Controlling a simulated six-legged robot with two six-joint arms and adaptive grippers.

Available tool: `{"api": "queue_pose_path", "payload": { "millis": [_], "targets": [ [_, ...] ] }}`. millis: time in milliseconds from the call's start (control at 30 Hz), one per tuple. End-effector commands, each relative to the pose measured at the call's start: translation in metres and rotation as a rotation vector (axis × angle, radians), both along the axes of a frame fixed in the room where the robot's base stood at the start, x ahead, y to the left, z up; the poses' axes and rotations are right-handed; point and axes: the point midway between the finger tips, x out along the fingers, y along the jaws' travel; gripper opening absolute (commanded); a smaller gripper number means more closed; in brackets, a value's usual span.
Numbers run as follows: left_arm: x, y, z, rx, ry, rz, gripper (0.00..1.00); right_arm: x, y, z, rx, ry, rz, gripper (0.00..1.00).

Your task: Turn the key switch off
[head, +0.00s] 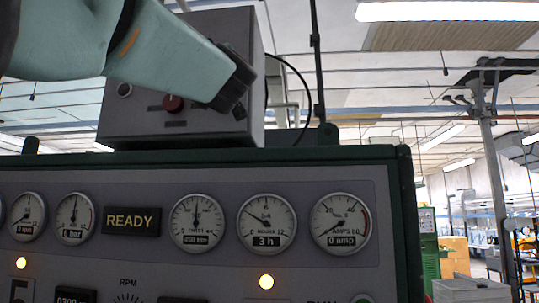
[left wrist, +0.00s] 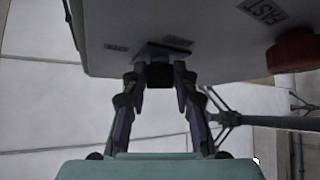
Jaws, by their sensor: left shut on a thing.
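The grey control box (head: 150,120) stands on top of the machine in the head view. My left gripper (head: 236,108) reaches across its front face from the upper left and covers the spot it touches. In the left wrist view the fingers of my left gripper (left wrist: 160,80) are shut on a small dark block, which looks like the key of the key switch (left wrist: 158,75). A small plate sits behind it on the box face. The key's turn angle cannot be told. My right gripper is not in view.
Below the box is the machine panel (head: 100,180) with several gauges and a lit READY display (head: 131,221). A black cable arcs right of the box.

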Motion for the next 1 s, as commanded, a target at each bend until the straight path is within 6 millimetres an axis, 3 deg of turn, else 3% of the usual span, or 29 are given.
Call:
{"api": "queue_pose_path", "payload": {
  "millis": [100,133,400,767,1000],
  "targets": [
    [-0.006,0.001,0.007,-0.001,-0.016,0.002,0.0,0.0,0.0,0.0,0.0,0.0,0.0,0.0],
    [-0.005,0.001,0.007,-0.001,-0.016,0.002,0.29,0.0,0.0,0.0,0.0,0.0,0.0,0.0],
    [-0.003,0.0,0.003,0.001,-0.008,0.001,0.51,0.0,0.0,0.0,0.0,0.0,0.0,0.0],
    [-0.001,0.0,0.0,0.011,-0.004,0.0,0.51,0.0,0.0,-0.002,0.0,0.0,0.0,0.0],
    [-0.001,0.003,-0.002,0.109,-0.008,-0.001,0.51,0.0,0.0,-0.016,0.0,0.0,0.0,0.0]
  ]
}}
